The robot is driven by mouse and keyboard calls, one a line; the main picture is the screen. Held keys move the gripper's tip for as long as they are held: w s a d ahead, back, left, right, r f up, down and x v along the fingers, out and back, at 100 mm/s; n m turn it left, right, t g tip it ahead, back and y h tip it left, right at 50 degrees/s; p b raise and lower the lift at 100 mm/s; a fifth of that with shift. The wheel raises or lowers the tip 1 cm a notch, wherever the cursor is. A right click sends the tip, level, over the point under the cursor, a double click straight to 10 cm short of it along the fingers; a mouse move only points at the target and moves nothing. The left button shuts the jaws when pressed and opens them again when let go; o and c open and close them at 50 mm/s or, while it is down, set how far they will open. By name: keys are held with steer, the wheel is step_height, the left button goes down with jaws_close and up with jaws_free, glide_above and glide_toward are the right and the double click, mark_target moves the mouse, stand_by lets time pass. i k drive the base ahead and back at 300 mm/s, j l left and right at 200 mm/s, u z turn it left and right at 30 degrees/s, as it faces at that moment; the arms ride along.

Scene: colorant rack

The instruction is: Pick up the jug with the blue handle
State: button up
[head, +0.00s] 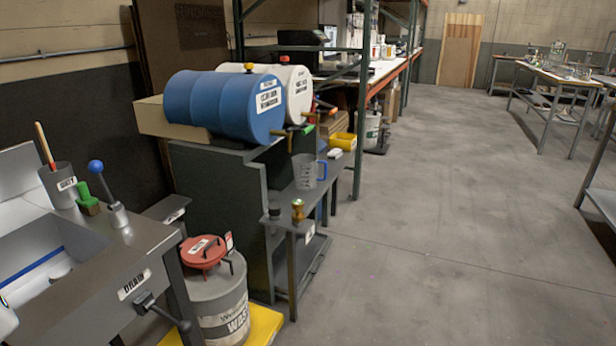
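The jug (304,172) is a clear grey, see-through measuring vessel with a blue handle on its right side. It stands upright on the narrow grey shelf (293,203), below and to the right of the blue drum. The handle faces right and is unobstructed in the head view. My gripper is not in view.
A blue drum (222,105) and a white drum (290,88) lie on the dark stand (205,180), their taps near the jug. A small dark cap (274,213) and a brass weight-like piece (297,210) sit on the shelf's near end. A waste bin (220,300) stands in front. Open floor (440,230) lies right.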

mark_target(304, 164)
steer(key=i+l, duration=0.2)
steer(key=i, duration=0.3)
steer(key=i+l, duration=0.2)
steer(key=i, duration=0.35)
steer(key=i+l, duration=0.25)
steer(key=i, duration=0.25)
steer(key=i+l+z, duration=0.1)
steer(key=i, duration=0.4)
steer(key=i+l, duration=0.25)
steer(key=i, duration=0.25)
